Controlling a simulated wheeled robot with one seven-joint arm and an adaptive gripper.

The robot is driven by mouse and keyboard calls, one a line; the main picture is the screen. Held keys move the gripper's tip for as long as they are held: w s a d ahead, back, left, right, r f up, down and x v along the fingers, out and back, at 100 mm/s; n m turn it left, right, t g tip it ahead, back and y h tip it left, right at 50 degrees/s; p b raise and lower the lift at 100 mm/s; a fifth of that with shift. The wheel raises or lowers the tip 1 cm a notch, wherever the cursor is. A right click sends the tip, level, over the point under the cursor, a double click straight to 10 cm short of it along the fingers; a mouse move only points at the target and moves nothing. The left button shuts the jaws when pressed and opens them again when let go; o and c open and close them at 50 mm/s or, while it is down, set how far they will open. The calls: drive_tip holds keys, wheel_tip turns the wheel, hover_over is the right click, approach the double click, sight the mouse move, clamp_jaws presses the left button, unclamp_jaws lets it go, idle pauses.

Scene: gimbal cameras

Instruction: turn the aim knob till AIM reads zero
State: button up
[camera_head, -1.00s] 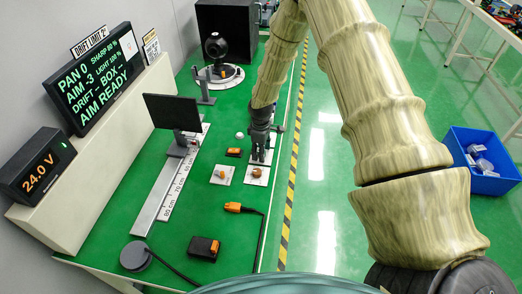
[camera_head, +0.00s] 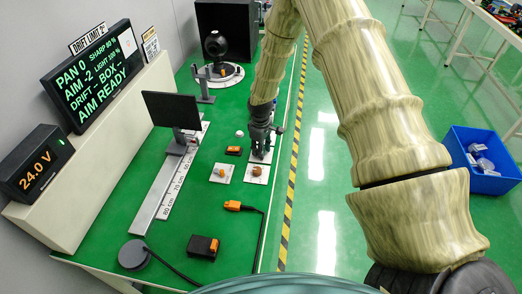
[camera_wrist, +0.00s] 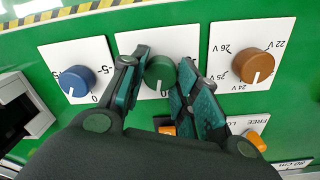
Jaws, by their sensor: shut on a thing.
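The aim knob (camera_wrist: 160,72) is a green round knob with a white pointer line, on a white plate with a number scale. My gripper (camera_wrist: 162,82) has a finger on each side of it and is shut on it. In the head view my gripper (camera_head: 261,148) is low over the bench's right side and hides the knob. The display (camera_head: 90,78) reads AIM -2, PAN 0 and AIM READY.
In the wrist view a blue knob (camera_wrist: 77,80) is to the left and a brown knob (camera_wrist: 253,65) to the right, each on its own plate. An orange lever (camera_wrist: 255,140) is below the brown knob. A dark screen (camera_head: 172,110) stands on a rail.

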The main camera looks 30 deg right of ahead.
drive_tip(key=m+b, duration=0.1)
drive_tip(key=m, duration=0.3)
drive_tip(key=shift+m, duration=0.3)
drive_tip(key=m+b, duration=0.1)
drive_tip(key=m, duration=0.3)
drive_tip(key=shift+w+d, duration=0.1)
drive_tip(key=shift+m, duration=0.3)
drive_tip(key=o, duration=1)
wheel_tip(320, 180, up, 12)
idle(0.6)
